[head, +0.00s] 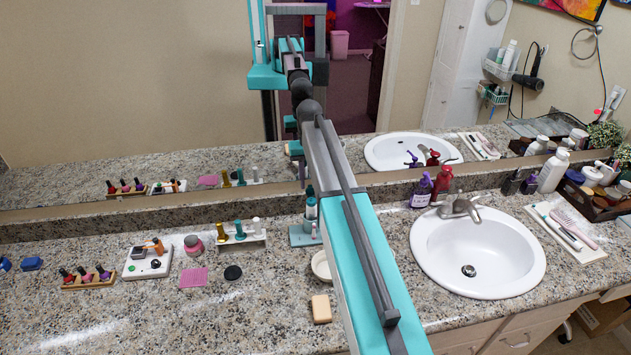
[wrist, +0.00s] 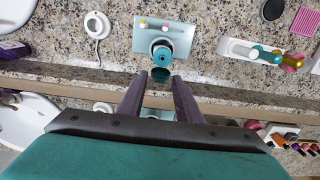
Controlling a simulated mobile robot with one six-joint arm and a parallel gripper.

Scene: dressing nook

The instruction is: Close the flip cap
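A small bottle (head: 311,208) with a teal body and a dark piece at its top stands on a pale blue-grey base (head: 298,238) near the mirror, left of my arm. In the wrist view the bottle's round teal top (wrist: 161,54) shows from above on the pale base (wrist: 181,40). A dark teal disc (wrist: 160,74), which looks like the raised flip cap, adjoins its lower edge. My gripper (wrist: 160,77) is open, its two fingers apart with the disc in line between the tips. I cannot tell whether they touch. The gripper cannot be made out in the head view.
A nail-polish rack (head: 240,241), a black disc (head: 233,272) and a pink mat (head: 193,277) lie left of the bottle. A soap bar (head: 321,309) lies in front. The sink (head: 477,255) is right. The mirror (head: 150,110) stands close behind.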

